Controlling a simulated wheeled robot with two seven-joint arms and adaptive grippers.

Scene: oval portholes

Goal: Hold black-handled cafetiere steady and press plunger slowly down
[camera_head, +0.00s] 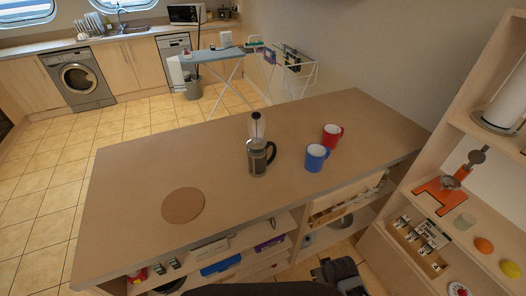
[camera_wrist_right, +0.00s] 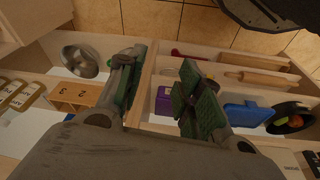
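The black-handled cafetiere (camera_head: 257,163) stands upright on the wooden counter (camera_head: 225,150). Its handle is on the right side, and its plunger (camera_head: 257,127) is raised high above the body. No gripper touches it. My right gripper (camera_head: 340,272) is low at the bottom of the head view, in front of the counter and well apart from the cafetiere. In the right wrist view its green-padded fingers (camera_wrist_right: 160,88) are spread with nothing between them. My left gripper is not in view.
A blue mug (camera_head: 315,159) and a red mug (camera_head: 332,135) stand right of the cafetiere. A round cork mat (camera_head: 183,205) lies to the left. Open shelves under the counter hold a metal bowl (camera_wrist_right: 80,61) and a blue box (camera_wrist_right: 248,113). A shelf unit (camera_head: 440,205) stands at right.

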